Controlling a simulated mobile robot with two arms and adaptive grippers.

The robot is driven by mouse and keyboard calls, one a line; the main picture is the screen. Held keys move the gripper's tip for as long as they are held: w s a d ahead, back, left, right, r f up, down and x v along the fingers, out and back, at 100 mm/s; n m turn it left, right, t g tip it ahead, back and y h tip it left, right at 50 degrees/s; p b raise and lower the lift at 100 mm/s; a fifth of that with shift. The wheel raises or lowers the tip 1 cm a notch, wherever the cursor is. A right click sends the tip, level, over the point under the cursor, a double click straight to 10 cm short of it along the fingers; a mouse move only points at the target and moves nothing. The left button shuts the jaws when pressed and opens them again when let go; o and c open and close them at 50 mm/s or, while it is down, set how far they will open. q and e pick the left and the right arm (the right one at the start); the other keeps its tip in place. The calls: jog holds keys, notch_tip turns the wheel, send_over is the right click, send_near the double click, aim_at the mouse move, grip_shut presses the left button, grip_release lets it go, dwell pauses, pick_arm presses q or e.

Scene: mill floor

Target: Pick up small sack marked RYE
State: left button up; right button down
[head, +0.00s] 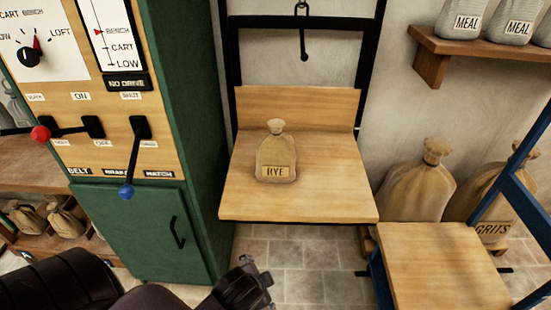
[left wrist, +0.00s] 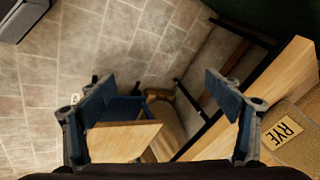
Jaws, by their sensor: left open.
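The small tan sack marked RYE (head: 276,155) stands upright, its neck tied, on a wooden platform (head: 320,205) with a low wooden back. In the left wrist view the sack (left wrist: 300,150) shows partly at the right edge, its label turned sideways, beside the platform's wooden edge (left wrist: 262,92). My left gripper (head: 250,284) is below and in front of the platform in the head view, apart from the sack. In the left wrist view its two fingers (left wrist: 160,95) are spread wide, with nothing held between them. My right gripper is not in view.
A green control cabinet (head: 155,230) with levers stands left of the platform. A black frame and hook (head: 303,35) are above it. A blue-framed cart (head: 445,265) and large sacks (head: 415,190) stand at right. A shelf (head: 480,52) holds MEAL sacks. Tiled floor shows below.

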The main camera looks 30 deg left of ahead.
pick_arm(q)
jog(key=w+a+r+m+t+y, duration=0.3)
jog(key=w+a+r+m, duration=0.25)
jog(key=w, duration=0.35)
jog(key=m+t+y, duration=0.4)
jog(key=m+t, duration=0.3)
jog(key=m, duration=1.1)
send_near(276, 142)
jog(key=x, duration=0.5)
jog(key=shift+w, duration=0.2)
jog(key=x, duration=0.7)
jog(key=shift+w+a+f, duration=0.1)
jog(key=shift+a+f, duration=0.05)
jog(key=shift+a, duration=0.1)
jog(key=shift+c, duration=0.5)
jog(key=c, duration=2)
jog(key=shift+r, duration=0.25)
jog(key=shift+c, duration=0.4)
